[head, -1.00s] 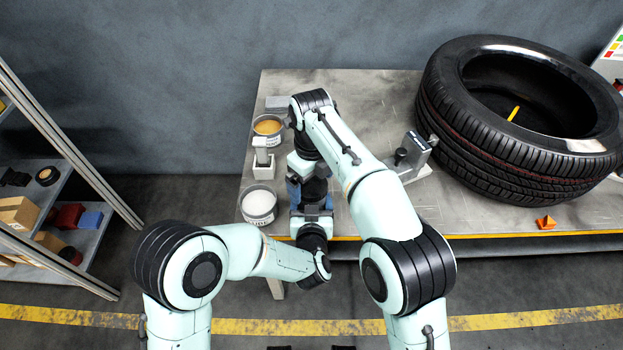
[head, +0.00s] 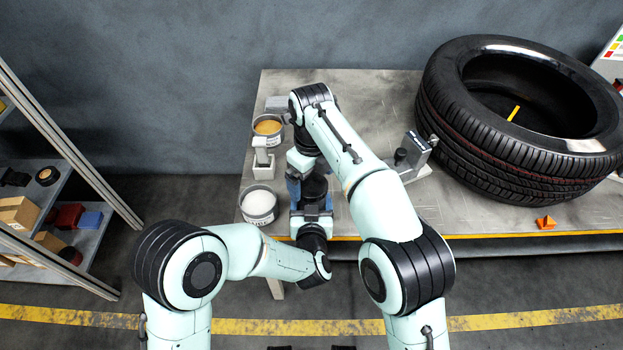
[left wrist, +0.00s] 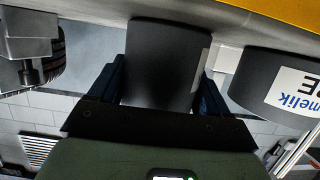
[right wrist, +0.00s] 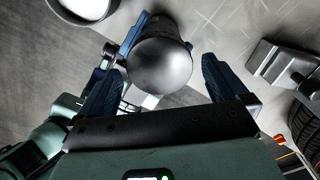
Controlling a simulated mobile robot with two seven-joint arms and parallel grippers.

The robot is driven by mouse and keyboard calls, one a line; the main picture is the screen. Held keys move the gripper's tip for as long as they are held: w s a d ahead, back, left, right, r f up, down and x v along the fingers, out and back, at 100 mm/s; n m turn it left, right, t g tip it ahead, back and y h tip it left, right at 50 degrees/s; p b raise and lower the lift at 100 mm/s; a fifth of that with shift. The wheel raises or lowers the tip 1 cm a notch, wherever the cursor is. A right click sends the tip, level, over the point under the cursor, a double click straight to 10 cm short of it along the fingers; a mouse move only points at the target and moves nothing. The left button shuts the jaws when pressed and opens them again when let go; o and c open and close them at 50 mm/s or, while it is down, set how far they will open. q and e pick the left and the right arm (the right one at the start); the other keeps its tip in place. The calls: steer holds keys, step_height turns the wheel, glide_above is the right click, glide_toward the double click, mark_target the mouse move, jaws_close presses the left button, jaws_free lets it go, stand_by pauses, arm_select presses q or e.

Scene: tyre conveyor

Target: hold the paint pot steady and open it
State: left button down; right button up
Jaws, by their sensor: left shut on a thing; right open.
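The paint pot (head: 315,187) is a dark cylinder near the table's front edge, partly hidden by my arms in the head view. In the left wrist view the pot (left wrist: 162,60) stands between the blue fingers of my left gripper (left wrist: 163,75), which is shut on its side. In the right wrist view the pot's dark, rounded, shiny top (right wrist: 162,65) faces the camera and covers it; no opening shows. My right gripper (right wrist: 164,75) is open, its blue fingers spread to either side of that top. Contact with it cannot be made out.
An open pot with white contents (head: 259,204) stands left of the paint pot, and one with orange contents (head: 268,126) farther back. A small stand (head: 262,160) is between them. A large tyre (head: 515,120) and a metal fixture (head: 414,158) are to the right.

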arm_select(q)
steer(key=shift+r, duration=0.1)
arm_select(e)
step_height(320, 180, up, 6)
steer(key=shift+f, duration=0.15)
steer(key=shift+r, duration=0.35)
steer(key=shift+f, duration=3.85)
steer(key=c, duration=1.1)
steer(key=o, duration=1.1)
steer(key=shift+r, duration=2.3)
arm_select(q)
jaws_free()
